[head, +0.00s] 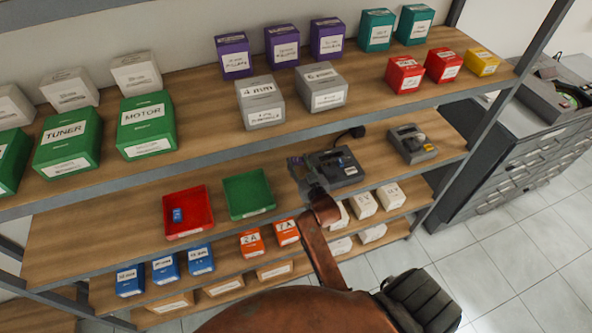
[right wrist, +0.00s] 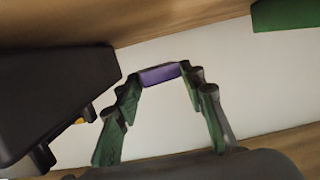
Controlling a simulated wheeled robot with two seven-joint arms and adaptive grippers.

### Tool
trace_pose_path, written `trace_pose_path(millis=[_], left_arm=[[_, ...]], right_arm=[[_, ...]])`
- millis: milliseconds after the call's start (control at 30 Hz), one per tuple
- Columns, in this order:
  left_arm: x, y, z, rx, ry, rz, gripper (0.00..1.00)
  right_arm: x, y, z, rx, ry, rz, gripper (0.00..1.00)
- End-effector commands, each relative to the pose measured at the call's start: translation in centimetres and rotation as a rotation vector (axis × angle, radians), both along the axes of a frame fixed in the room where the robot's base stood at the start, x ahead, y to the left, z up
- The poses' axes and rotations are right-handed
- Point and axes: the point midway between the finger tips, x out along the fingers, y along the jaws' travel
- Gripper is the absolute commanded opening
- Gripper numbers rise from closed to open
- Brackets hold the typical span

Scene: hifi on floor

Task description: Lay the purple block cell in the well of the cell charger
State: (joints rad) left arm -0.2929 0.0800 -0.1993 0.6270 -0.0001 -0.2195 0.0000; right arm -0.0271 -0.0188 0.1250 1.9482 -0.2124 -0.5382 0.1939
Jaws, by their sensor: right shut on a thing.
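My right gripper (head: 301,171) is over the middle shelf, just left of a dark grey device (head: 346,172) that looks like the cell charger. In the right wrist view, my right gripper (right wrist: 160,76) is shut on the purple block cell (right wrist: 159,75), held crosswise between the fingertips. The cell is small and partly hidden in the head view. The dark body (right wrist: 50,75) at the left of the wrist view appears to be the same device, apart from the cell. My left gripper is not in view.
A green tray (head: 248,192) and a red tray (head: 188,228) holding a blue cell (head: 178,215) stand left of the gripper. A second grey device (head: 411,144) stands to the right. The upper shelf (head: 205,116) with labelled boxes overhangs behind. A black plug (head: 356,132) lies behind the device.

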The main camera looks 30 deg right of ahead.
Motion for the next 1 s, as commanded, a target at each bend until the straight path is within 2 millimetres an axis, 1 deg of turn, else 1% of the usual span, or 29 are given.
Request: trace_pose_path(millis=[67, 133, 233, 333, 733, 767, 867, 1000], left_arm=[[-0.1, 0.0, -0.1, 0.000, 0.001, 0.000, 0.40], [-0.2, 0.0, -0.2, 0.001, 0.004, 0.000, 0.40], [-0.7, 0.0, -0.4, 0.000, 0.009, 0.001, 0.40], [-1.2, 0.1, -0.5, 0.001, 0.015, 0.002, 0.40], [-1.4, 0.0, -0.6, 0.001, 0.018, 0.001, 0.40], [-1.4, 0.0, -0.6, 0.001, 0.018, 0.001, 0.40], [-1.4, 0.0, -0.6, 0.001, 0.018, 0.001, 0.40], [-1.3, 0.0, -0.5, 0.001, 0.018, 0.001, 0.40]], right_arm=[[0.3, 0.2, -0.4, 0.000, -0.001, 0.000, 0.10], [0.7, 0.7, -1.2, 0.001, 0.001, 0.001, 0.10], [0.6, 0.7, -2.9, 0.001, 0.004, 0.000, 0.10], [0.7, 0.6, -3.9, -0.001, 0.001, 0.000, 0.10], [0.6, 0.6, -4.4, -0.001, 0.000, 0.000, 0.10], [0.6, 0.6, -4.4, -0.001, 0.000, -0.001, 0.38], [0.6, 0.6, -4.4, -0.001, 0.000, -0.001, 0.45], [0.6, 0.6, -4.4, -0.001, 0.000, 0.000, 0.45]])
